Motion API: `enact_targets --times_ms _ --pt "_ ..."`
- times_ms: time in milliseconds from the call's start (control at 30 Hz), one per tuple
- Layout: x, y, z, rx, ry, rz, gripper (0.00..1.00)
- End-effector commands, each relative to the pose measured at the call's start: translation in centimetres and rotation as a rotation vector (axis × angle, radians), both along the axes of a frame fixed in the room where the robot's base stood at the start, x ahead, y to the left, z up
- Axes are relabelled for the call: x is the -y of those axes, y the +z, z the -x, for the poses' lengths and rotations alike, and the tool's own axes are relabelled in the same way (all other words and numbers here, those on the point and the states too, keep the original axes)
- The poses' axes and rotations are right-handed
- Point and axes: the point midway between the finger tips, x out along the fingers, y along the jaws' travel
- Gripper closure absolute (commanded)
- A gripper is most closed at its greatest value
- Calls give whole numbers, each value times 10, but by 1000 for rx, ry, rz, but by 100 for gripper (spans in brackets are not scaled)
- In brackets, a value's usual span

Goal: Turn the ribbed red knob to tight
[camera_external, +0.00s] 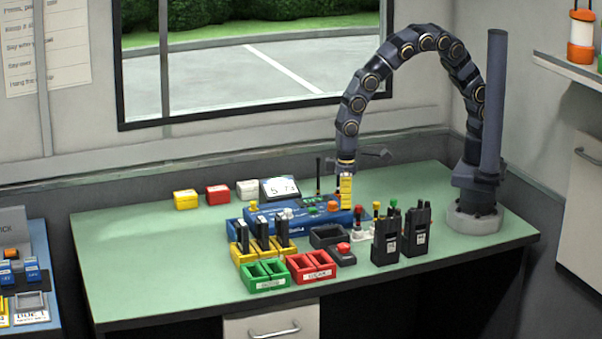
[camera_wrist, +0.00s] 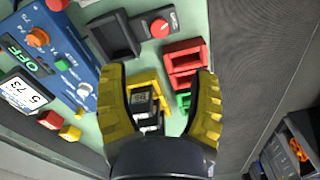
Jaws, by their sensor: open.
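A red knob (camera_external: 343,247) sits on a small dark box (camera_external: 343,258) near the front middle of the green table. In the wrist view the knob (camera_wrist: 159,27) shows a pale pointer mark, with small lettering on the box beside it. Its ribs and the lettering are too small to make out. My gripper (camera_external: 346,190) hangs pointing down over the blue console, behind and above the knob. In the wrist view my gripper's yellow fingers (camera_wrist: 160,70) are spread apart and empty. The knob lies beyond the fingertips, apart from them.
The blue console (camera_external: 295,224) carries other knobs. An empty dark tray (camera_external: 325,236) adjoins the knob's box. Red bins (camera_external: 311,267), green bins (camera_external: 265,276) and yellow holders with black radios stand left. Two radios (camera_external: 386,241) stand right. The table's left is clear.

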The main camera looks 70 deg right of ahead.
Motion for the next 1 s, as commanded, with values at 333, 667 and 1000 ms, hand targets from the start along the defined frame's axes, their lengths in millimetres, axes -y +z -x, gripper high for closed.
enact_targets --times_ms 333,667,1000 --pt "-14 -16 -5 -120 12 39 40" --pt "-16 -43 -29 -336 3 133 40" --pt "-11 -60 -27 -366 0 153 40"
